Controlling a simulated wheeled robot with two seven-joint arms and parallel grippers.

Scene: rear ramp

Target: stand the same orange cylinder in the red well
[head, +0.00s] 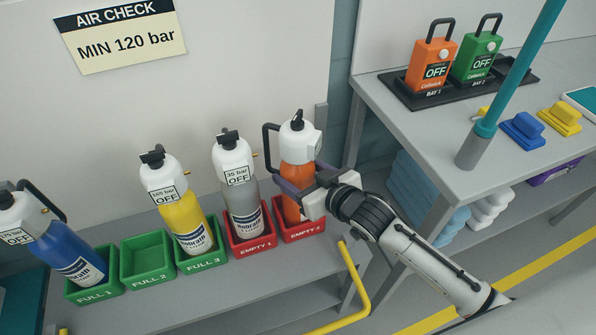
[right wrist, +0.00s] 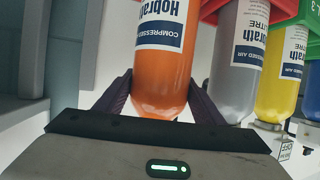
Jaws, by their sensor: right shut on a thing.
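The orange cylinder (head: 292,208) has a white head with a black carry handle. It stands about upright at the red well marked EMPTY 2 (head: 304,231), with its lower end behind the well's front wall. I cannot tell whether its base touches the floor of the well. My right gripper (head: 299,184) is shut on the cylinder's upper body, just below the white head. In the right wrist view the orange cylinder (right wrist: 164,60) shows upside down between the two dark fingers. My left gripper is not in view.
A grey cylinder (head: 245,211) stands left of it in the red EMPTY 1 well (head: 251,245). Further left are a yellow cylinder (head: 189,222), an empty green FULL 2 well (head: 147,258) and a blue cylinder (head: 72,252). A yellow rail (head: 355,282) and a grey bench (head: 420,135) lie to the right.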

